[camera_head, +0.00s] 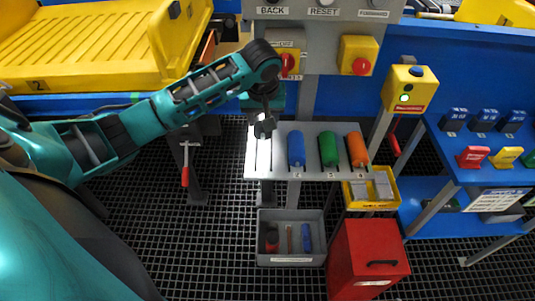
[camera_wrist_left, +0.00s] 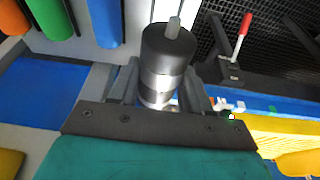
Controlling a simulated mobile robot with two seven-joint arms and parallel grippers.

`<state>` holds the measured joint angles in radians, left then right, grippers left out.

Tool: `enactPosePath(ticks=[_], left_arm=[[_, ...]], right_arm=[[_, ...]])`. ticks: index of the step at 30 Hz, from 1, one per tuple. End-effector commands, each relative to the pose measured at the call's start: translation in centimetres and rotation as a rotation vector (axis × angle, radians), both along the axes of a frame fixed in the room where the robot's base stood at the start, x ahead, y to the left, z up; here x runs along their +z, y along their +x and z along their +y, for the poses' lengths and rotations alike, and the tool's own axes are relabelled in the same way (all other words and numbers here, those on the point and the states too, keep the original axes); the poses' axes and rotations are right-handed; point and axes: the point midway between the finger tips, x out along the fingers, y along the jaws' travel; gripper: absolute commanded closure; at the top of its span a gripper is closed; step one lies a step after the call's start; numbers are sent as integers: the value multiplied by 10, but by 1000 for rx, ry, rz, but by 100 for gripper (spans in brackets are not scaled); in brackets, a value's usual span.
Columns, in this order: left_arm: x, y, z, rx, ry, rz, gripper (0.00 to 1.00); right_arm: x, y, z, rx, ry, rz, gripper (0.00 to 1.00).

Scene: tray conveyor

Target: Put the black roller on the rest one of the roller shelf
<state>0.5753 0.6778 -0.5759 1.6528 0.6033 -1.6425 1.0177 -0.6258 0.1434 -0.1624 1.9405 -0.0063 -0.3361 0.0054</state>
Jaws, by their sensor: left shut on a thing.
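My left gripper (camera_head: 264,118) is over the left end of the roller shelf (camera_head: 284,176). In the left wrist view the gripper (camera_wrist_left: 165,95) is shut on the black roller (camera_wrist_left: 167,48), a dark cylinder with a pale metal band and a short shaft end. The left slot of the shelf, below the gripper, shows no roller. Blue (camera_head: 296,149), green (camera_head: 328,149) and orange (camera_head: 357,149) rollers lie to its right. Whether the black roller touches the shelf is unclear. My right gripper is not in view.
A grey bin (camera_head: 291,260) with tools and a red box (camera_head: 367,263) stand below the shelf. A yellow bin (camera_head: 371,205) sits under its right end. A red-handled clamp (camera_head: 185,165) is to the left. The control panel (camera_head: 325,30) is behind.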

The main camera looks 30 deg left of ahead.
Motion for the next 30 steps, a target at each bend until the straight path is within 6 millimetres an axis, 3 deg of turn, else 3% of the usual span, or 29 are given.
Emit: enactPosePath(ticks=[9,17,22,30], left_arm=[[-50,0,1,3,1,2,97],[-73,0,1,2,1,1,97],[-97,0,1,2,1,2,97],[-100,0,1,2,1,-2,97]], right_arm=[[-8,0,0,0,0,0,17],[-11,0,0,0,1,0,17],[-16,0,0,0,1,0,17],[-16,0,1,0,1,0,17]])
